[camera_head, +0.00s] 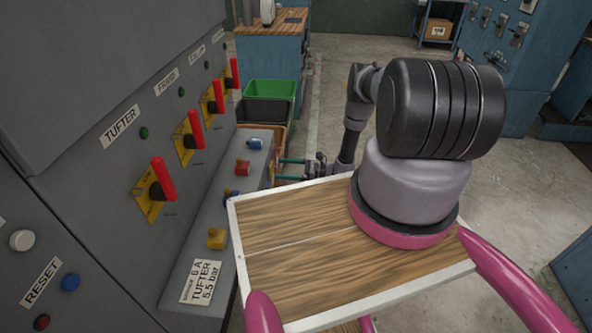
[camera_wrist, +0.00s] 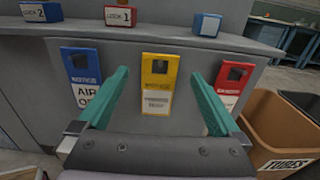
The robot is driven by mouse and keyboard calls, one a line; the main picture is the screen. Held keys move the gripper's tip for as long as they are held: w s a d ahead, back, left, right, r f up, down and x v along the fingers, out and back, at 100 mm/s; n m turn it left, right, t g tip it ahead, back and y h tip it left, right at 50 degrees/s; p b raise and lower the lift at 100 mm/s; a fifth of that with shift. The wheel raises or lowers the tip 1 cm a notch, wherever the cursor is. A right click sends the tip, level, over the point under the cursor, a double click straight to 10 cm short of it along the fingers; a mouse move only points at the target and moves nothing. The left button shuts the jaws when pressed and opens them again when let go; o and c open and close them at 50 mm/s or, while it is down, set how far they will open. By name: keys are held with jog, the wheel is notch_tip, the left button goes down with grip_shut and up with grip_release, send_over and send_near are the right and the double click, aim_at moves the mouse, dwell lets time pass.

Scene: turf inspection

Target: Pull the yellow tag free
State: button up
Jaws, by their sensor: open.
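The yellow tag (camera_wrist: 158,82) hangs on the grey front panel in the middle of the wrist view, with a dark hole near its top and a white label below. My gripper (camera_wrist: 160,76) is open and empty, its two green fingers pointing at the panel, one on each side of the yellow tag. Whether the fingertips reach the tag's depth I cannot tell. In the head view my gripper (camera_head: 279,169) is beside the console's sloping ledge; the yellow tag is hidden there.
A blue tag (camera_wrist: 83,78) hangs left of the yellow one, a red tag (camera_wrist: 232,86) right. The ledge (camera_head: 206,215) above carries several coloured lock blocks. An orange-brown bin labelled TUBES (camera_wrist: 283,133) stands at right. My wooden-topped tray (camera_head: 290,262) is in front.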

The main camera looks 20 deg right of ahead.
aim_at(268, 167)
jog(key=shift+x, duration=1.65)
jog(key=c, duration=1.5)
